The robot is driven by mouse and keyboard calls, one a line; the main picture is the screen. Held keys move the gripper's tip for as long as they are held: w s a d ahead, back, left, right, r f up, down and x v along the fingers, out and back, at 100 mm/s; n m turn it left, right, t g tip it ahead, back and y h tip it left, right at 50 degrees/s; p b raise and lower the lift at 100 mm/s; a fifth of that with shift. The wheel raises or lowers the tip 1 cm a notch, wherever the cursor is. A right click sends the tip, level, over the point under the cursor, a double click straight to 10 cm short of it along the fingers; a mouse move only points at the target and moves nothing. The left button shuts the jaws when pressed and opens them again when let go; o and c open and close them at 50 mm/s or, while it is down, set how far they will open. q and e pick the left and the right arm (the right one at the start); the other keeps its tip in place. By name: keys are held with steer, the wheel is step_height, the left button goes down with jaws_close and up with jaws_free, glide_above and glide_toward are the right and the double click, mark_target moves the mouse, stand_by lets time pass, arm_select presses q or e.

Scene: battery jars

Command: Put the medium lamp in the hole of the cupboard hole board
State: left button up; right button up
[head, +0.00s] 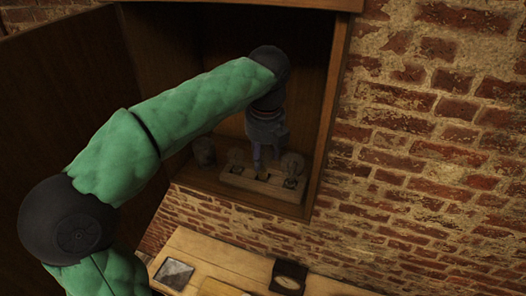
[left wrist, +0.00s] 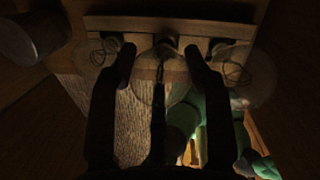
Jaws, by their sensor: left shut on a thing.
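The cupboard hole board (head: 262,188) is a pale wooden block on the cupboard floor; it also shows along the top of the left wrist view (left wrist: 215,28). My left gripper (head: 262,158) is inside the cupboard over the middle of the board. In the left wrist view its two dark fingers (left wrist: 160,68) are closed around a clear glass bulb, the medium lamp (left wrist: 152,90). The lamp's base points to the middle of the board; I cannot tell whether it sits in the hole. Other glass lamps stand at the board's left (left wrist: 95,52) and right (left wrist: 240,75) ends. My right gripper is not in view.
A dark cylindrical jar (head: 204,151) stands left of the board. The cupboard's right side wall (head: 328,110) is close to the board. Below is a wooden table (head: 215,258) with a framed plate (head: 174,273) and a dark box (head: 288,277).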

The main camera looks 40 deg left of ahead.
arm_select(q)
steer(key=shift+f+b, duration=0.3)
steer(key=shift+f, duration=0.2)
stand_by(0.5)
steer(key=o, duration=1.4)
steer(key=shift+s+d+r, duration=0.15)
steer(key=shift+r, duration=1.05)
steer(key=shift+s+d+r, duration=0.15)
steer(key=shift+d+r, duration=0.05)
steer(key=shift+r, duration=1.05)
steer(key=shift+s+d+r, duration=0.15)
steer(key=shift+r, duration=1.05)
